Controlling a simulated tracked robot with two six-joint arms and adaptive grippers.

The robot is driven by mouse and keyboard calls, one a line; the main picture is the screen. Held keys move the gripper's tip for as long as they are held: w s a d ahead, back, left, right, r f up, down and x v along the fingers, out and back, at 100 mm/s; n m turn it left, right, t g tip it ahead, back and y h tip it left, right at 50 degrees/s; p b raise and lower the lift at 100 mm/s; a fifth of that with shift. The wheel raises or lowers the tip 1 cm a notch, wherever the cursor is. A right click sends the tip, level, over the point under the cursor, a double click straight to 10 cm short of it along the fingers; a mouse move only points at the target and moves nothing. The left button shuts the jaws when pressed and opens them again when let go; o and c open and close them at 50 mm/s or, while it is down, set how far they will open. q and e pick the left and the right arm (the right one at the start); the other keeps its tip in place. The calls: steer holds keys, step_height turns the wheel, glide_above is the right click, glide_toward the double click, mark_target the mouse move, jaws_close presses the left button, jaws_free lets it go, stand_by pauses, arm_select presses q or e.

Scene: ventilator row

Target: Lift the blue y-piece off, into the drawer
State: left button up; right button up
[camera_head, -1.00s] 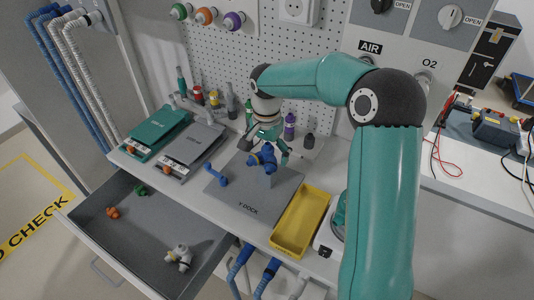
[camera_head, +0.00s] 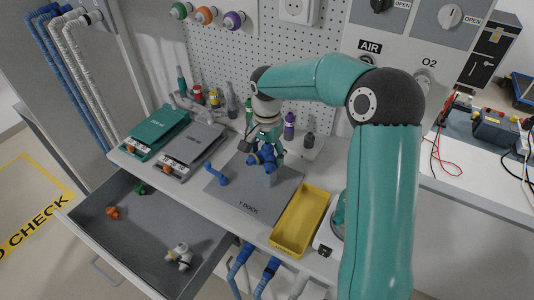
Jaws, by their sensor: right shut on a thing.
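The blue y-piece (camera_head: 259,160) is at a post at the back of the grey Y DOCK plate (camera_head: 255,198). My right gripper (camera_head: 264,150) comes down over it from above, with its fingers closed around it. Whether the y-piece still touches the post cannot be told. The drawer (camera_head: 150,240) stands open at the lower left. A white y-shaped piece (camera_head: 179,256), an orange piece (camera_head: 113,212) and a green piece (camera_head: 140,189) lie in it. My left gripper is not in view.
A blue elbow-like piece (camera_head: 216,175) lies on the dock plate's left side. A yellow tray (camera_head: 299,222) stands right of the plate. Teal (camera_head: 156,134) and grey (camera_head: 192,148) flat units sit at the left. Bottles and pegboard line the back.

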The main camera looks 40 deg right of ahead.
mark_target(266, 144)
steer(key=shift+c, duration=1)
steer(key=shift+w+r, duration=0.1)
steer(key=shift+r, duration=0.1)
steer(key=shift+r+p, duration=1.9)
steer(key=shift+r, duration=0.5)
